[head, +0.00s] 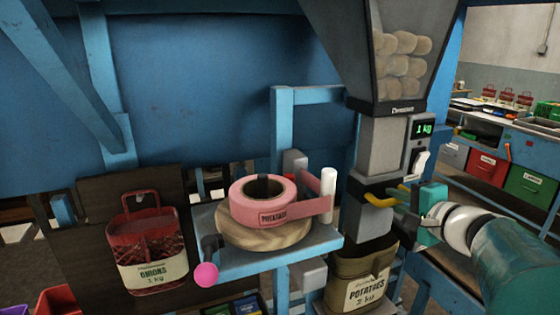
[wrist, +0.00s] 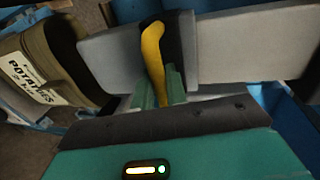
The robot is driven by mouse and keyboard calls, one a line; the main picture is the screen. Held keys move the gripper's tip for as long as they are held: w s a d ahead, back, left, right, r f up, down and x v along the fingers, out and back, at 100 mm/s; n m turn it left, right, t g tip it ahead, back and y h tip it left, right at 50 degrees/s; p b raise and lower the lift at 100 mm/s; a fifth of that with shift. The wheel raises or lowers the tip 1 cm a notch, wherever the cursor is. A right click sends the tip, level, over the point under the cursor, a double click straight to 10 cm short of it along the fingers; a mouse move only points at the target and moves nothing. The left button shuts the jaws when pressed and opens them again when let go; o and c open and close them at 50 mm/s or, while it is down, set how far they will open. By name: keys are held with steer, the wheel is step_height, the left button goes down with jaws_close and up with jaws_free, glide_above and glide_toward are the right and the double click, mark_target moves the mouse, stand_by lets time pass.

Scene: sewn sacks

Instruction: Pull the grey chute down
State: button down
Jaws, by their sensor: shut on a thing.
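The grey chute (head: 376,220) hangs under the hopper column in the head view, with a black collar at its top and a dark lower end at the mouth of the potato sack (head: 360,275). A yellow handle (wrist: 153,60) sticks out from the chute's dark band. My gripper (wrist: 160,85) is shut on the yellow handle, with its green fingers on either side of it. In the head view my gripper (head: 408,200) reaches the handle from the right. The chute also fills the middle of the wrist view (wrist: 235,48).
A hopper (head: 400,65) of potatoes stands above, with a 1 kg display (head: 424,128). A blue shelf (head: 265,262) with a pink label roll (head: 262,200) is left of the chute. A red onion sack (head: 148,250) hangs further left.

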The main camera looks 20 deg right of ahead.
mark_target(380, 209)
steer(key=shift+s+f, duration=0.1)
steer(key=shift+f, duration=2)
steer(key=shift+f, duration=0.1)
steer(key=c, duration=1.5)
jaws_free()
steer(key=shift+r, duration=0.2)
